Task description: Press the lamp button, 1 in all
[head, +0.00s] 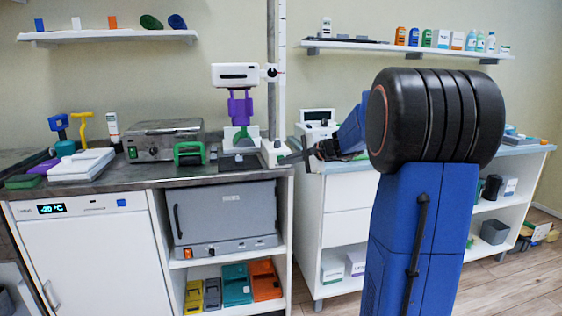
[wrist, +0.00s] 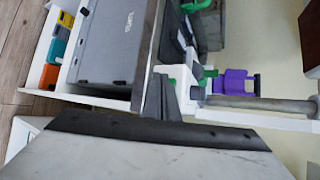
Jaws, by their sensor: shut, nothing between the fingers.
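A white lamp-like device stands at the right end of the dark counter. Its white head (head: 235,75) sits above a purple part (head: 240,108), and a small white base block (head: 274,151) is at the foot of a white post. I cannot make out which spot is the lamp button. My gripper (head: 288,159) is shut and empty, its tip close to the right side of that block; whether it touches I cannot tell. In the wrist view my shut fingers (wrist: 162,98) point toward the white base (wrist: 194,88) by the counter edge.
A steel box (head: 165,140), a green-handled item (head: 189,153) and a white tray device (head: 82,165) stand on the counter (head: 225,173). A grey oven-like unit (head: 228,218) is below. A white cabinet (head: 340,205) stands to the right, under my arm. Shelves hang above.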

